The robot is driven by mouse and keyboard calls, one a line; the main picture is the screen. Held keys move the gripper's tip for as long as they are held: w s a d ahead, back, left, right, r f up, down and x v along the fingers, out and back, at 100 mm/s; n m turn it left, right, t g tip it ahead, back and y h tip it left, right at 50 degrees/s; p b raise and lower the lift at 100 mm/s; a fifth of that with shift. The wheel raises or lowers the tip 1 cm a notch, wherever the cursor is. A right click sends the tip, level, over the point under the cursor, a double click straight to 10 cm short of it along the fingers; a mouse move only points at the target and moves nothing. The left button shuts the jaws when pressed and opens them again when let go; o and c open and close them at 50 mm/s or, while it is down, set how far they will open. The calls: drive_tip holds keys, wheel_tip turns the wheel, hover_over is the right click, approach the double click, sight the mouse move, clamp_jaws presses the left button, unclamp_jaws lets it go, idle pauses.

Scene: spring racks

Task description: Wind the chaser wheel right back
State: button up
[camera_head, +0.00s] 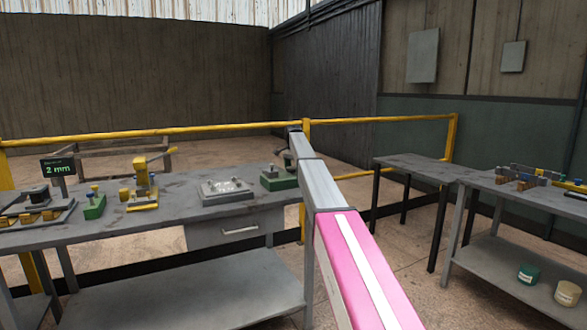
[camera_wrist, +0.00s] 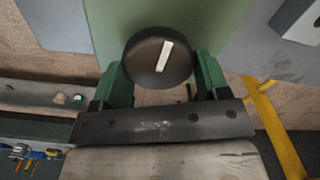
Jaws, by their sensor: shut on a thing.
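The chaser wheel is a round black knob (camera_wrist: 158,58) with a white line across its face, in the upper middle of the wrist view. The line leans slightly, its top to the right. The wheel sits against a green block (camera_wrist: 130,15). My gripper (camera_wrist: 160,66) has its two green fingers on either side of the wheel and is shut on it. In the head view a small green block (camera_head: 280,183) stands at the right end of the bench, where my arm reaches. The wheel and gripper cannot be made out clearly there.
The grey bench (camera_head: 150,225) also bears a metal plate fixture (camera_head: 226,190), a yellow press (camera_head: 142,190) and a sign (camera_head: 58,167) reading "2 mm". A yellow rail (camera_head: 220,128) runs behind. Another bench (camera_head: 525,200) with tools stands right, with floor between.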

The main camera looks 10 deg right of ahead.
sight(291, 167)
drive_tip(key=n, duration=0.4)
drive_tip(key=shift+w+a+n, duration=0.1)
drive_tip(key=shift+n, duration=0.2)
drive_tip(key=n, duration=0.4)
drive_tip(key=shift+a, duration=0.15)
drive_tip(key=n, duration=0.5)
drive_tip(key=shift+a, duration=0.15)
drive_tip(key=shift+a+n, duration=0.1)
drive_tip(key=shift+n, duration=2.1)
drive_tip(key=o, duration=0.9)
drive_tip(key=shift+r, duration=0.15)
wheel_tip(291, 167, up, 11)
drive_tip(key=shift+f, duration=0.2)
